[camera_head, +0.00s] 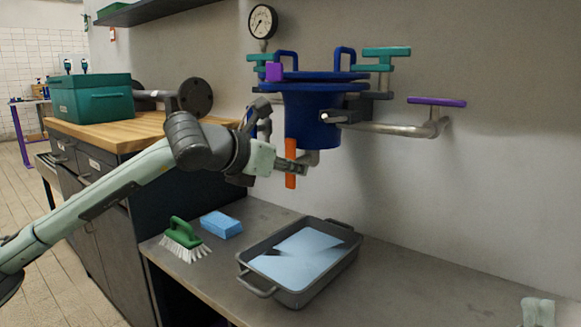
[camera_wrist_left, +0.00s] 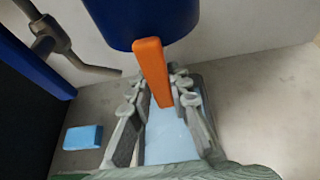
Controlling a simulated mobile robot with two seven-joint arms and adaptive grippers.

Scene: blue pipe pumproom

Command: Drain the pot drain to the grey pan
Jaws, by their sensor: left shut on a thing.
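The blue pot (camera_head: 312,118) hangs by the wall on pipework, its lid on top. Its drain has an orange handle (camera_head: 291,150), which stands nearly upright below the pot; a short grey outlet (camera_head: 313,158) shows beside it. My left gripper (camera_head: 297,167) is shut on the orange handle, which also shows between the fingers in the left wrist view (camera_wrist_left: 153,72). The grey pan (camera_head: 325,281) sits on the bench under the drain and holds a flat, light-blue, shiny surface like liquid (camera_head: 296,258). I see no falling stream.
A green brush (camera_head: 183,235) and a blue sponge (camera_head: 221,224) lie left of the pan on the grey bench (camera_head: 430,290). A purple-handled pipe (camera_head: 437,101) and teal valve handles (camera_head: 387,51) flank the pot. A teal box (camera_head: 92,100) stands on the wooden-topped cabinet.

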